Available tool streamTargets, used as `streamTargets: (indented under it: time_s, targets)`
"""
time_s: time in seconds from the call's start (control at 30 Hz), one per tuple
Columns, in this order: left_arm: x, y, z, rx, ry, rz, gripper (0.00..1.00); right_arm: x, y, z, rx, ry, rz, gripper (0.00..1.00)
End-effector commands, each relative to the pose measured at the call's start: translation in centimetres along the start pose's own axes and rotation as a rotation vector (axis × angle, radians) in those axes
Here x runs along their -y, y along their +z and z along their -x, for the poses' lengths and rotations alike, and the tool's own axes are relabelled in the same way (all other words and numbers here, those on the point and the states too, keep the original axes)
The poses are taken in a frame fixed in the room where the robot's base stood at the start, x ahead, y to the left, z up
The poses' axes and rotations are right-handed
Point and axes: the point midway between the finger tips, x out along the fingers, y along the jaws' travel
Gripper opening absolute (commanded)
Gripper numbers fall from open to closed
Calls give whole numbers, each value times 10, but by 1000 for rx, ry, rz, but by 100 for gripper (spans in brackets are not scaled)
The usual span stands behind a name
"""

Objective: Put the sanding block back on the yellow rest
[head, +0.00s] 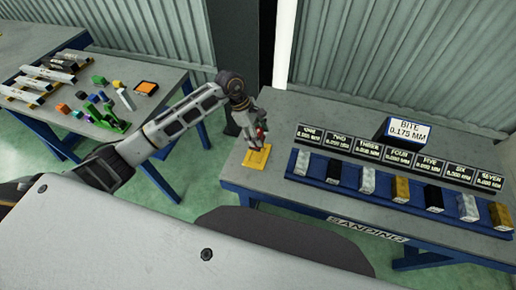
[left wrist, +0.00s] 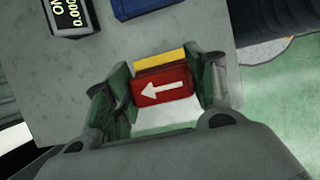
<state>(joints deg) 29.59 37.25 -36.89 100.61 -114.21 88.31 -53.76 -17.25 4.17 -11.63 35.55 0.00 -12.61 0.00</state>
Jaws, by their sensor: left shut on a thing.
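The sanding block (left wrist: 163,88) shows in the left wrist view as a red block with a white arrow, between the two fingers of my left gripper (left wrist: 165,92). My left gripper (head: 258,134) is shut on the block. In the head view it is over the far edge of the yellow rest (head: 256,160), on the left end of the sanding table. In the left wrist view a strip of the yellow rest (left wrist: 160,57) shows just beyond the block. I cannot tell whether the block touches the rest. My right gripper is not in view.
A blue rack (head: 330,180) with several blocks stands on the sanding table, right of the rest. Labelled plates (head: 398,157) and a "BITE 0.175 MM" sign (head: 408,131) are behind it. Another table (head: 165,80) at left holds bars and small coloured parts.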

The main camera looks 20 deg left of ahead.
Motion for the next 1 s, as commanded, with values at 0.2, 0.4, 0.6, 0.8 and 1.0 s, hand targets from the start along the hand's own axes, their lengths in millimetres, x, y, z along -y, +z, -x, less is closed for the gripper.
streamTargets:
  time_s: [0.2, 0.4, 0.6, 0.8, 1.0]
  targets:
    - [0, -11, -26, 1, 0, 0, 36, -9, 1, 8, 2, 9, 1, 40]
    - [-1, -16, -38, 1, 2, -1, 36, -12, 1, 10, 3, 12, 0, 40]
    - [-1, -16, -39, 0, 2, -2, 36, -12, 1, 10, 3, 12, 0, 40]
    - [0, -18, -42, 0, 1, 0, 36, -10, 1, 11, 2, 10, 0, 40]
    - [0, -25, -60, 1, -1, 1, 36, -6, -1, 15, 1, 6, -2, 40]
